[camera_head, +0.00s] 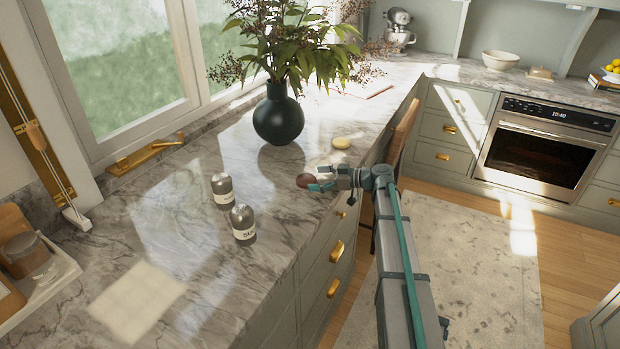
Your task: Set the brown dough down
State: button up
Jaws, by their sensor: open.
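The brown dough (305,180) is a small reddish-brown lump near the right edge of the marble counter (185,215). My gripper (318,180) reaches in from the right, over the counter, with its fingertips at the dough. Its jaws are open. The fingers partly cover the dough's right side. I cannot tell whether they touch it, and the view does not clearly show whether the dough rests on the marble. A pale yellow round piece (341,142) lies on the counter just behind the gripper.
A dark vase (278,118) with branches stands behind. A tray (62,272) sits at far left. The counter's middle is clear.

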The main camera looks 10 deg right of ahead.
jog(key=b+v, duration=0.2)
jog(key=v, duration=0.6)
jog(key=shift+s+d+r, duration=0.1)
jog(key=shift+d+r, duration=0.1)
jog(key=shift+d, duration=0.05)
